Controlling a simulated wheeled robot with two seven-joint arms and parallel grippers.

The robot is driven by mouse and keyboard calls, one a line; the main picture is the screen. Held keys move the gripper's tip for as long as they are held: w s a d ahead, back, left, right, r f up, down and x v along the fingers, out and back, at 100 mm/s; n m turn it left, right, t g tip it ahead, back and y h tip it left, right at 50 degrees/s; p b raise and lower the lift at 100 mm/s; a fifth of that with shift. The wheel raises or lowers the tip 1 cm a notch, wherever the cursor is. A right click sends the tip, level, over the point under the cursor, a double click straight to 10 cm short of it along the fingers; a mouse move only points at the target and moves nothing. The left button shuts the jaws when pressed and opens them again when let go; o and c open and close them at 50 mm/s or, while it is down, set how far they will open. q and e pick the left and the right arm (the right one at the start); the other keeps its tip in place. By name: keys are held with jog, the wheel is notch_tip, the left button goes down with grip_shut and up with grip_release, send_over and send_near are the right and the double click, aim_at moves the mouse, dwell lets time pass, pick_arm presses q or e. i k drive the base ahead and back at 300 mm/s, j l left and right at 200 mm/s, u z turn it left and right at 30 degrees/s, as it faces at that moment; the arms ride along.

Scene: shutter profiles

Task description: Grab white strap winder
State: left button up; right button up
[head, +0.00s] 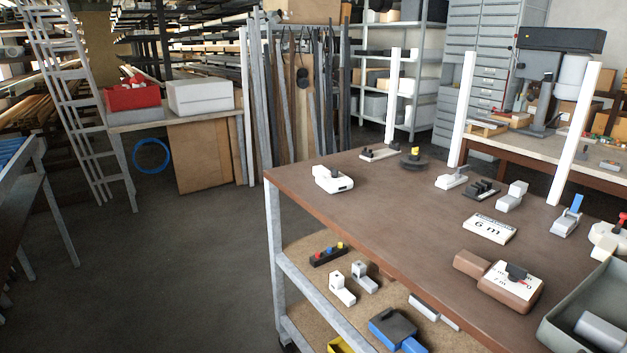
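Several white fittings could be the white strap winder; I cannot tell for sure which one is. A white rounded housing with a dark mark (332,179) lies near the table's far left edge. A white block-like fitting (512,197) stands right of the middle of the tabletop. A round white piece with a red part on it (606,236) is at the right edge, partly cut off. Two white L-shaped fittings (342,289) lie on the shelf below. Neither of my grippers is in view.
The brown worktable (400,225) has bare room at its left and middle. Upright white profiles (464,110) rise from it. A label reading 6 m (489,227), a brown device (511,286) and a grey bin (570,318) are at the right. The floor (190,270) at left is clear.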

aim_at(340, 183)
jog(key=i+j+z, duration=0.1)
jog(key=i+j, duration=1.2)
